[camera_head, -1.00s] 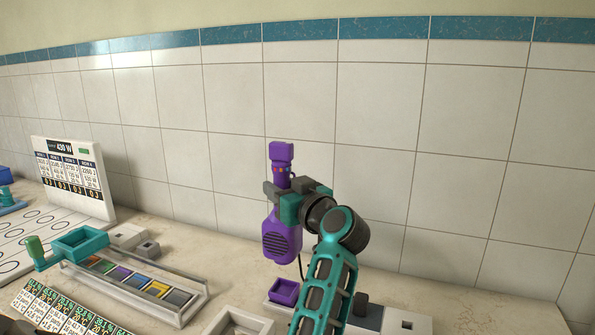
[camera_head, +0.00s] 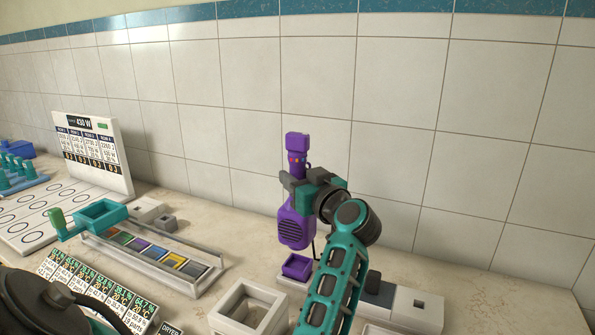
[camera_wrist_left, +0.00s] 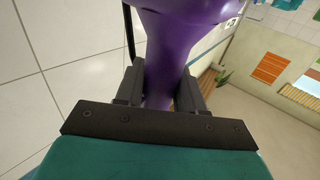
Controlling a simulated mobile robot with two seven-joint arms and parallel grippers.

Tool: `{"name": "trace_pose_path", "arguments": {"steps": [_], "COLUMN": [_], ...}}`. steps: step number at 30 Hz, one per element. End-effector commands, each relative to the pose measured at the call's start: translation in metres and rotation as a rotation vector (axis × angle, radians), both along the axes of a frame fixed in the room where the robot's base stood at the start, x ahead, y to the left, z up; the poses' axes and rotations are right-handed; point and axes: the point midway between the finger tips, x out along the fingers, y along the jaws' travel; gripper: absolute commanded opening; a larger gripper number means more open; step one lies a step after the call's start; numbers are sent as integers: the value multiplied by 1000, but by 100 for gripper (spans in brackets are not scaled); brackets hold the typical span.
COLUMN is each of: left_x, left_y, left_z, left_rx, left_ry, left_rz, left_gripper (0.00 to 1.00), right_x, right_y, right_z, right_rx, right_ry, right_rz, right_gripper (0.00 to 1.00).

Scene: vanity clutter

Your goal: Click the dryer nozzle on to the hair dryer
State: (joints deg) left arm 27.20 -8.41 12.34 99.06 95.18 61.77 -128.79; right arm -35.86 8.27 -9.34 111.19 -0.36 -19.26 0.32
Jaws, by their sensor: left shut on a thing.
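The purple hair dryer (camera_head: 294,228) is held upright, with its vented part low and its narrow part with small coloured buttons above. My left gripper (camera_head: 312,187) is shut on that narrow part. The left wrist view shows the purple dryer (camera_wrist_left: 180,35) between the dark fingers (camera_wrist_left: 160,88). A small purple open-topped piece (camera_head: 297,267), which looks like the nozzle, sits on a pale base just below the dryer. The dryer's lower end is close above it in the picture; I cannot tell the exact gap. My right gripper is not in view.
A white open box (camera_head: 248,309) stands in front of the purple piece. To the left are a rack of coloured tiles (camera_head: 157,256), a teal tray (camera_head: 101,214) and a white display board (camera_head: 92,152). A tiled wall (camera_head: 395,150) rises behind. A dark rounded shape fills the lower left corner.

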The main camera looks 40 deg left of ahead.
Motion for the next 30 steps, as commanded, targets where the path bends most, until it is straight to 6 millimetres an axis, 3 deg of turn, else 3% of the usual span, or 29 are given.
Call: {"name": "trace_pose_path", "arguments": {"steps": [15, 30], "left_x": [0, 0], "left_y": [0, 0], "left_z": [-34, -42], "left_rx": [4, 4], "left_ry": [-1, -3], "left_rz": [-1, -1], "left_gripper": [8, 8], "right_x": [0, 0], "right_y": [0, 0], "right_z": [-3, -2], "right_rx": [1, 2], "right_ry": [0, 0], "right_rz": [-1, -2], "right_gripper": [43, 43]}}
